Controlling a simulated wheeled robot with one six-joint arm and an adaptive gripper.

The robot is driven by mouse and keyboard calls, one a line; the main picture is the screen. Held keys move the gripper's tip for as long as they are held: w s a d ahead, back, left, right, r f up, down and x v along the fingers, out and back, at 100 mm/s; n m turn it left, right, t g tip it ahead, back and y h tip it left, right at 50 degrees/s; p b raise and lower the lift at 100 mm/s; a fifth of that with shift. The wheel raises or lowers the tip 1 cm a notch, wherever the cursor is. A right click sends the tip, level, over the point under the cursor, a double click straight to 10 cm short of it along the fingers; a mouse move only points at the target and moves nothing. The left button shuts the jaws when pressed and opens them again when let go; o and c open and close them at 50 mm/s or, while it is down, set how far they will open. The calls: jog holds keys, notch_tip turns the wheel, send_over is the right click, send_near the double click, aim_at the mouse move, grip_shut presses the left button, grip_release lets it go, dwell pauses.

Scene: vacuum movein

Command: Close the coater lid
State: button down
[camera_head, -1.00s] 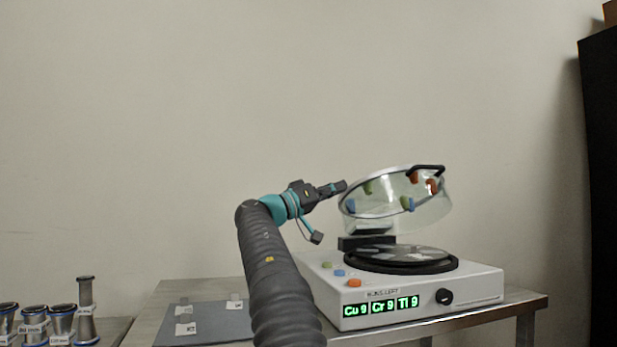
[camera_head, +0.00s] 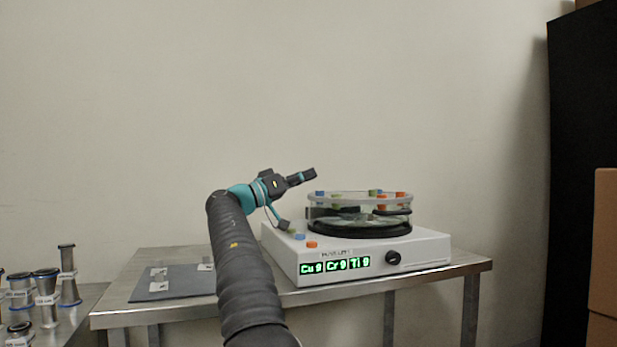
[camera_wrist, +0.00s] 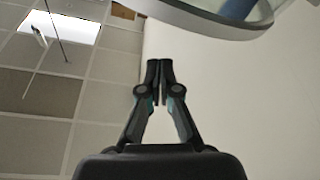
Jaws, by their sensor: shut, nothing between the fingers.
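The coater (camera_head: 345,262) is a white box with a green display and a black knob, standing on a steel table. Its clear round lid (camera_head: 360,203) lies level over the dark round base, with its black handle at the front right and coloured knobs on top. Whether the rim touches the base all round I cannot tell. My gripper (camera_head: 308,175) is shut and empty, just above and left of the lid, apart from it. In the wrist view my gripper (camera_wrist: 160,68) points up with fingers together, and part of a clear round rim (camera_wrist: 205,18) shows above.
A grey mat (camera_head: 175,284) with small labelled pieces lies on the steel table (camera_head: 115,305) at the left. Several metal spools (camera_head: 46,292) stand on a lower surface at far left. A black cabinet (camera_head: 580,130) and cardboard box (camera_head: 603,250) are at the right.

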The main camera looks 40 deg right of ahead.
jog(key=w+b+v, duration=0.1)
jog(key=v, duration=0.9)
jog(key=shift+d, duration=0.15)
jog(key=shift+w+f, duration=0.1)
